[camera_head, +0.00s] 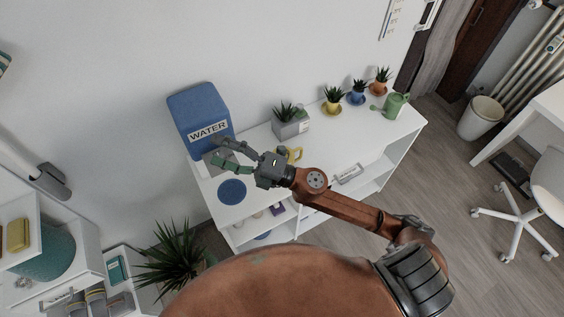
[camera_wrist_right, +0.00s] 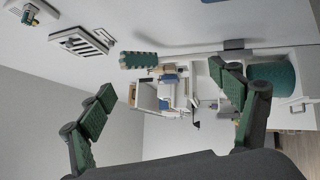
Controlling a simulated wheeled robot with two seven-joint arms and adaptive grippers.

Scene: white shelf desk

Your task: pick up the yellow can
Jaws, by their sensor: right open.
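The yellow can (camera_head: 294,154) stands on the white shelf desk (camera_head: 335,135). Only a part with a loop like a handle shows, just behind my right wrist; the rest is hidden. My right gripper (camera_head: 217,154) is open, with its green fingers pointing left in front of the blue water container, away from the can. I see nothing between the fingers. In the right wrist view, the gripper (camera_wrist_right: 163,85) has its fingers wide apart, and I cannot make out the can there. My left gripper is not in view.
A blue water container (camera_head: 198,108) stands at the desk's left end, near my right fingers. A blue round mat (camera_head: 232,191) lies in front. A grey planter (camera_head: 291,128), several small potted plants and a green watering can (camera_head: 396,104) line the back.

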